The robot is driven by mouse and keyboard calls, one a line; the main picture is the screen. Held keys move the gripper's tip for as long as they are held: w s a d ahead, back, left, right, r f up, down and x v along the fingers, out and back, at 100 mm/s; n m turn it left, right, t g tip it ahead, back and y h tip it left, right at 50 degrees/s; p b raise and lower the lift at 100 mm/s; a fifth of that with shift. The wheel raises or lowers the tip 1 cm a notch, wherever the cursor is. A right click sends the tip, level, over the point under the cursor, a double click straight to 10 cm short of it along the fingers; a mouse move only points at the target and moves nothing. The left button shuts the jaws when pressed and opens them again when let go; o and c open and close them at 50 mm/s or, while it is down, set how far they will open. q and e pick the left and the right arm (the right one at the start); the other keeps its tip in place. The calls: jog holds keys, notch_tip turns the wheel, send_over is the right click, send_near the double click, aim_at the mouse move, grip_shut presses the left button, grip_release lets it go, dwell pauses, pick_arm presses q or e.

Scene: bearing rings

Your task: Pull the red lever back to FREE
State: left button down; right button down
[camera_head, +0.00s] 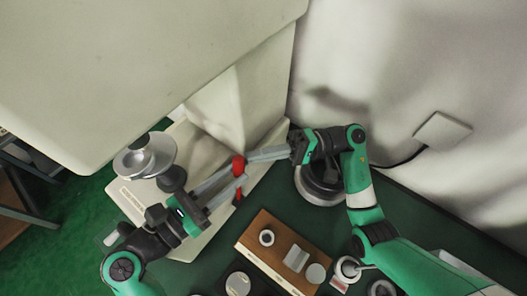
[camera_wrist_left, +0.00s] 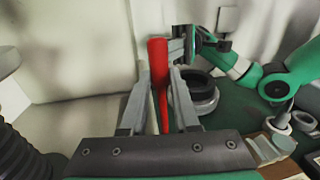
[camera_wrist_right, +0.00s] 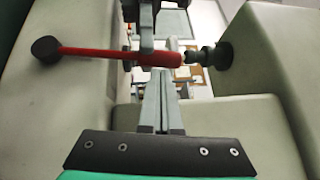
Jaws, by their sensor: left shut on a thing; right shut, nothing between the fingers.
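The red lever (camera_head: 238,166) stands at the pale machine's side, with a thicker grip at its upper end. In the right wrist view the lever (camera_wrist_right: 100,54) runs from a dark round pivot (camera_wrist_right: 46,50) to that grip. My left gripper (camera_head: 239,174) is shut on the lever; the left wrist view shows the red shaft (camera_wrist_left: 161,100) between its fingers. My right gripper (camera_head: 249,157) is shut and empty, its fingertips close beside the grip; I cannot tell if they touch it. No FREE marking is readable.
The pale machine base (camera_head: 125,198) lies under the left arm, with a metal dish (camera_head: 146,160) above it. A dark ring (camera_head: 320,190) lies beneath the right arm. A wooden block (camera_head: 262,240) with small parts and several rings occupy the green table (camera_head: 420,220).

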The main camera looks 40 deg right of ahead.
pick_arm(q)
jog(key=shift+f, duration=0.1)
jog(key=c, duration=0.9)
grip_release()
pick_arm(e)
jog(key=shift+s+a+r+n+g, duration=0.1)
jog(key=shift+s+a+n+g, duration=0.05)
jog(key=shift+a, duration=0.3)
jog(key=shift+s+a+r+n+g, duration=0.1)
jog(key=shift+s+a+n+g, duration=0.05)
jog(key=shift+a, duration=0.25)
